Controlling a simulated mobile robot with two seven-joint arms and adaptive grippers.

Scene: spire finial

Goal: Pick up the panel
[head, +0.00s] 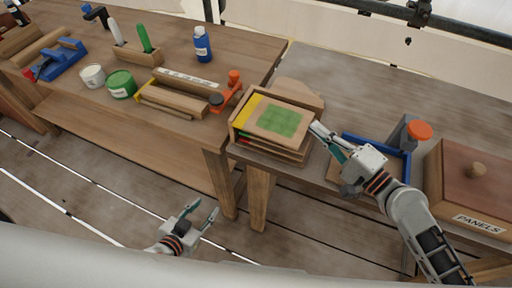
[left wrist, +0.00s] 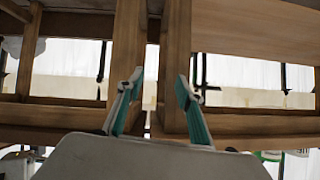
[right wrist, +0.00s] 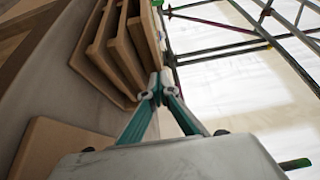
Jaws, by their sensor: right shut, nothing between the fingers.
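Flat panels lie in a wooden rack (head: 296,154) near the bench's front edge in the head view. The top panel (head: 281,121) is wooden with a green square; a yellow edge shows beside it. I cannot tell which panel is meant. In the right wrist view the layered wooden boards of the rack (right wrist: 117,50) fill the upper left. My right gripper (head: 316,137) is at the rack's right side, its fingertips (right wrist: 155,92) together with nothing between them. My left gripper (head: 201,211) is open and empty, low in front of the benches; its fingers are apart in the left wrist view (left wrist: 160,82).
A wooden box (head: 468,180) labelled PANELS stands at the right. A blue frame (head: 398,158) and an orange-topped tool (head: 419,130) are beside my right arm. The left bench holds a blue bottle (head: 202,44), a green can (head: 120,84) and tools. The right bench's back is clear.

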